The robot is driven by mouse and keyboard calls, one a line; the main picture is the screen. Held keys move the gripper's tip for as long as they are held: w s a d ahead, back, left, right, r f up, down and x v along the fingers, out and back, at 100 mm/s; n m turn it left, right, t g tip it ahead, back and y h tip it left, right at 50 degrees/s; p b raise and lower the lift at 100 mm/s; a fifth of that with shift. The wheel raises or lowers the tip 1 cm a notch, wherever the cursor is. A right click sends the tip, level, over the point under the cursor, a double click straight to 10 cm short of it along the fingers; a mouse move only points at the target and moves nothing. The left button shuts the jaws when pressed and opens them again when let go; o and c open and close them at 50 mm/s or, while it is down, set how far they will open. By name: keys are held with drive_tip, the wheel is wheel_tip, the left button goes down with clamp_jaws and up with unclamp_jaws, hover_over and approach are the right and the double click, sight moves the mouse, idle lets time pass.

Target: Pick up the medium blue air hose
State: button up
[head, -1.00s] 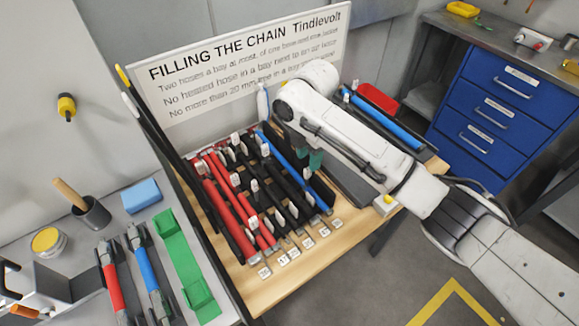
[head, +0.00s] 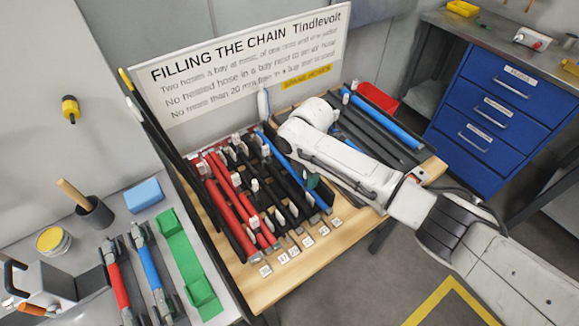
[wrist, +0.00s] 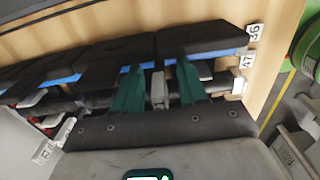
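A long blue hose (head: 277,152) lies in the rack on the wooden table, beside black and red hoses. Another blue hose (head: 385,122) lies at the table's back right, and a short one (head: 150,268) on the left bench. I cannot tell which is the medium one. My gripper (head: 313,181) is low over the right side of the rack, mostly hidden by my arm. In the wrist view its green fingers (wrist: 159,88) are apart, with a grey upright piece between them. Blue strips (wrist: 66,79) show under black blocks just beyond the fingers.
Numbered tags (head: 308,242) line the rack's front edge. A sign (head: 240,65) stands behind it. A red bin (head: 377,97) is at the back right. A green holder (head: 186,265) and a red hose (head: 115,282) lie on the left bench. Blue drawers (head: 495,110) stand right.

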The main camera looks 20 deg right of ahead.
clamp_jaws()
idle(0.4)
